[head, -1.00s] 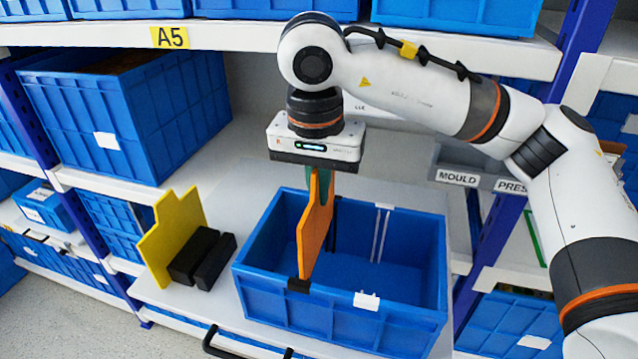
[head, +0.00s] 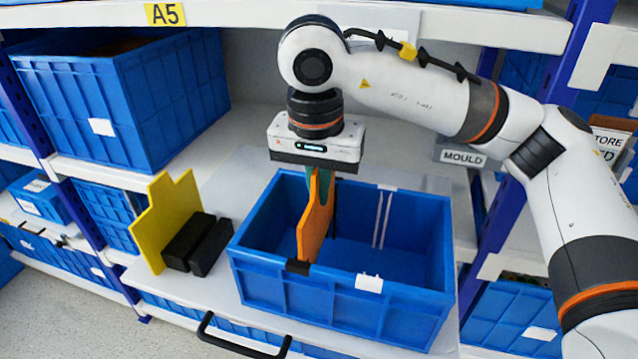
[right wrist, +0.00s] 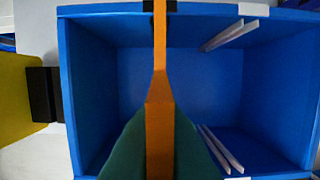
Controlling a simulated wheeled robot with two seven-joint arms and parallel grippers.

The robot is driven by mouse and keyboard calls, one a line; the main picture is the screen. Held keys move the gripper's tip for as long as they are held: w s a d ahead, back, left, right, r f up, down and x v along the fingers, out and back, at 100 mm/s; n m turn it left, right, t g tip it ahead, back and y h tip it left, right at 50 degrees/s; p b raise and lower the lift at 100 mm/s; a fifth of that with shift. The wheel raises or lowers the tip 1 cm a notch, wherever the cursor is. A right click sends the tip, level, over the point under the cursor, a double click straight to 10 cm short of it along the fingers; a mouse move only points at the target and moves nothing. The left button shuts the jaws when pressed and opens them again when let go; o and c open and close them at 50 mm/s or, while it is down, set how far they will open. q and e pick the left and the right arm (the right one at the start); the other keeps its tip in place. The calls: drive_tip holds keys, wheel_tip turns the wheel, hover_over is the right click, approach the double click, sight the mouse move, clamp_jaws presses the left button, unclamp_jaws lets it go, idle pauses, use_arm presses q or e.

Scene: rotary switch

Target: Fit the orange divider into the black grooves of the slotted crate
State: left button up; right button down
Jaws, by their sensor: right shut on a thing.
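The orange divider (head: 315,220) is upright in my right gripper (head: 320,185), whose green fingers are shut on its upper part. The divider is over the left half of the blue slotted crate (head: 330,295), its lower part inside. Its near edge is by the black groove piece (head: 298,267) on the front rim; the black groove on the back wall (head: 334,215) shows just right of it. The right wrist view shows the divider (right wrist: 160,75) edge-on, lined up with the far black groove. I cannot tell whether its edges are inside the grooves. My left gripper is out of view.
White grooves (head: 382,220) mark the crate's right half. A yellow divider (head: 165,225) stands left of the crate, beside two black blocks (head: 198,243). A large blue bin (head: 130,95) is on the shelf behind left.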

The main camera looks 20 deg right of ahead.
sight(316, 170)
drive_tip(key=shift+f+b, duration=2.6)
drive_tip(key=shift+f, duration=0.45)
drive_tip(key=c, duration=1.5)
unclamp_jaws()
drive_tip(key=shift+r, duration=0.1)
drive_tip(key=r, duration=0.8)
drive_tip(key=s+r, duration=0.1)
drive_tip(key=r, duration=0.2)
drive_tip(key=shift+s+a+r, duration=0.1)
drive_tip(key=shift+a+r, duration=0.3)
